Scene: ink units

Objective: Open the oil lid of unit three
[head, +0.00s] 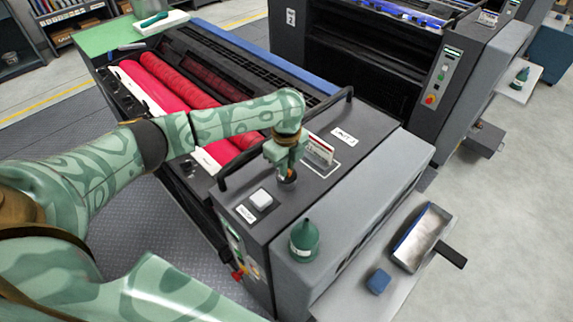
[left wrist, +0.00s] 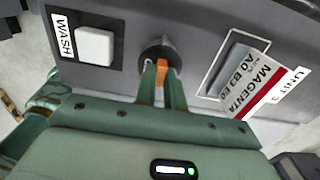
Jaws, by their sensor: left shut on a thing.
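The oil lid of unit three is a dark round cap with an orange tab (left wrist: 161,68) on the unit's dark top. In the head view the cap (head: 288,177) shows only in part beneath my left gripper (head: 286,170). In the left wrist view my left gripper (left wrist: 161,82) is shut on the orange tab, one finger on each side. I cannot tell whether the lid is turned. The "UNIT 3" label (left wrist: 290,87) sits to the right of the lid, by a magenta plate card (left wrist: 246,83). My right gripper is not in view.
A white button (left wrist: 95,45) marked "WASH" is left of the lid. Black rails (head: 262,149) flank the red rollers (head: 185,85). A green oil bottle (head: 304,240) stands on the grey cover. A blue block (head: 378,281) and a metal tray (head: 424,235) lie on the side shelf.

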